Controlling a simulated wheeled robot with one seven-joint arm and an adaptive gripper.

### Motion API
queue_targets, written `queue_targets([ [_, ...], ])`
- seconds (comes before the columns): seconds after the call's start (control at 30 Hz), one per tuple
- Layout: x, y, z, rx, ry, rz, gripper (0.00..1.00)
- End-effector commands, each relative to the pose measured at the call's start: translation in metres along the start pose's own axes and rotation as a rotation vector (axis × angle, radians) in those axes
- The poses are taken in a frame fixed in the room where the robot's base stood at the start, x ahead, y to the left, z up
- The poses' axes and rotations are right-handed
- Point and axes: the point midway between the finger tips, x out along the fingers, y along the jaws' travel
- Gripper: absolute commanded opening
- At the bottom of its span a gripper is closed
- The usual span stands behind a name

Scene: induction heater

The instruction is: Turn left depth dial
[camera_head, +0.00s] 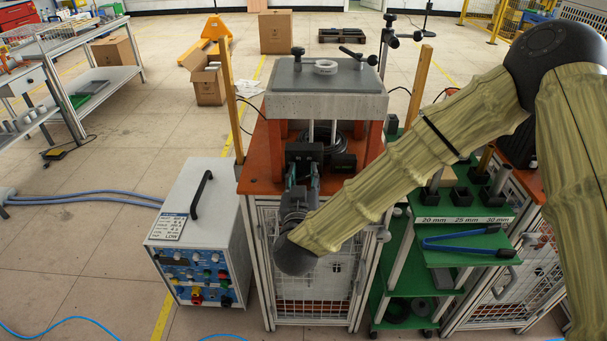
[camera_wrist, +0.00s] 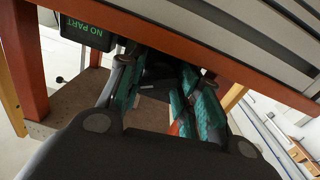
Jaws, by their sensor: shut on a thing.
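The induction heater has a grey top plate (camera_head: 325,105) on orange posts above an orange table (camera_head: 262,160). Two black boxes sit under the plate, the left one (camera_head: 303,151) and the right one (camera_head: 343,163). My gripper (camera_head: 302,178) reaches in from the front to the left box. In the wrist view my gripper (camera_wrist: 160,82) has its teal-padded fingers on either side of a dark piece (camera_wrist: 158,72), which appears to be the left depth dial. Its outline and marks are mostly hidden by the fingers. The gripper is shut on it.
A "NO PART" display (camera_wrist: 88,33) is close to the fingers, with an orange post (camera_wrist: 28,60) beside it. A control unit (camera_head: 200,235) stands left of the heater. A green cart (camera_head: 465,250) with blue tongs stands on the right. Open floor lies further left.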

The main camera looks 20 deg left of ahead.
Motion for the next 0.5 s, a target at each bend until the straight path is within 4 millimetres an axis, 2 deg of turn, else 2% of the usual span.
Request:
queue_targets([
  [0.23,0.0001,0.0,0.0004,0.0,0.0,0.0,0.1],
  [0.27,0.0001,0.0,0.0004,0.001,0.0,0.0,0.39],
  [0.3,0.0002,0.0001,0.0004,0.001,0.0,0.001,0.47],
  [0.37,0.0002,0.0001,0.0004,0.001,0.0,0.001,0.55],
  [0.5,0.0002,0.0001,0.0003,0.001,0.0,0.001,0.55],
])
